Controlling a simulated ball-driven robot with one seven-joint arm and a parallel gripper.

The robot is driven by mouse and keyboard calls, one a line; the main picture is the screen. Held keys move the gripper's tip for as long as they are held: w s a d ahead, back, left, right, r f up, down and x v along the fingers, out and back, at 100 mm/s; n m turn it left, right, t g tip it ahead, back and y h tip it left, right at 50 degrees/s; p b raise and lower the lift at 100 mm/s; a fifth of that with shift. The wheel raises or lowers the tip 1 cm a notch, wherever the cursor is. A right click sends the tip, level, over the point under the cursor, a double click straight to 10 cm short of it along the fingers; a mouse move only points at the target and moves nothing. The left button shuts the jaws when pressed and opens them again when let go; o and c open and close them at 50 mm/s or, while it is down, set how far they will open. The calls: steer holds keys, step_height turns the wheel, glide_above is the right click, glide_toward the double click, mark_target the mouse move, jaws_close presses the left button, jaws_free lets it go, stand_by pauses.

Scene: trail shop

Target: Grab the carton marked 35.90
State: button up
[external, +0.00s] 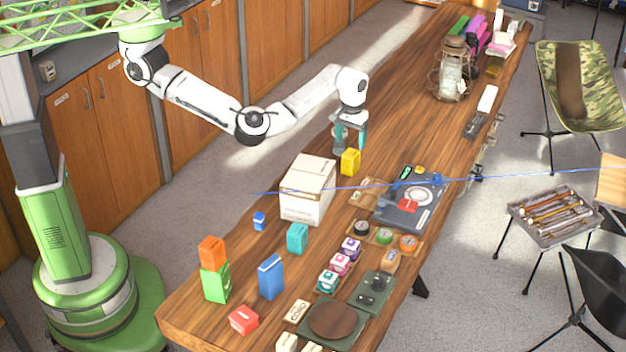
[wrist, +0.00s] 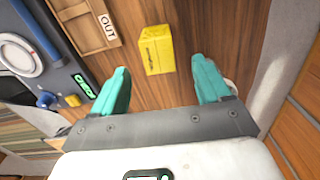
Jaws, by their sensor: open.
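Several plain coloured cartons stand on the wooden table; I cannot read 35.90 on any of them. A yellow carton (external: 350,161) stands behind the large white box and also shows in the wrist view (wrist: 157,50), with small dark print on one side. The others are teal (external: 297,238), blue (external: 271,277), small blue (external: 259,221), red (external: 243,320), and orange (external: 212,250) on top of green (external: 215,284). My gripper (external: 349,148) is open and empty above the table by the yellow carton. In the wrist view its teal fingertips (wrist: 161,72) lie either side of and short of it.
The large white box (external: 307,190) is close in front of the yellow carton. A dark device with a round plate (external: 412,200) and a wooden tray marked OUT (wrist: 84,22) lie to the side. A lantern (external: 452,75) stands farther back; bare table lies between.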

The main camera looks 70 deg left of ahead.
mark_target(351, 153)
step_height(351, 153, down, 8)
steer(key=shift+w+f, duration=0.15)
steer(key=shift+f, duration=0.1)
stand_by(0.4)
steer(key=c, duration=1.1)
steer(key=shift+r, duration=0.15)
